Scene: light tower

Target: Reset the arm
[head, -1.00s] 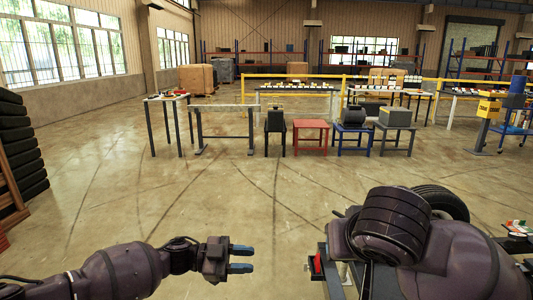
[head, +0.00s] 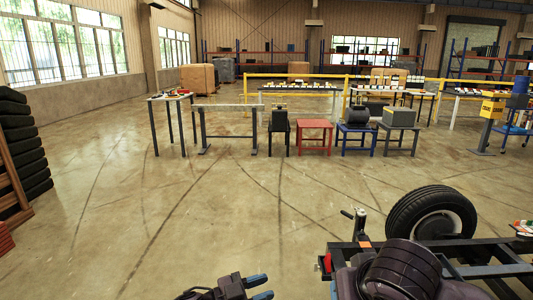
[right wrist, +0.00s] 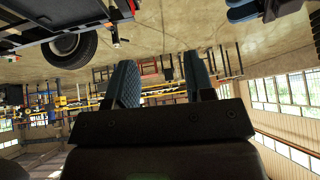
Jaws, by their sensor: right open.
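My left gripper (head: 263,286) shows at the bottom edge of the head view, with its two blue fingers apart and nothing between them. Most of my left arm is below the picture. My right arm (head: 400,270) shows at the lower right, folded in front of the dark metal frame. My right gripper is hidden in the head view. In the right wrist view, which is upside down, my right gripper (right wrist: 160,62) has its two fingers wide apart, with only the distant room between them.
A dark metal frame (head: 460,250) with a wheel (head: 432,215) stands close at the right. Stacked tyres (head: 22,140) stand at the left. Tables and stools, including a red stool (head: 315,125), line the far side. The floor in between is clear.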

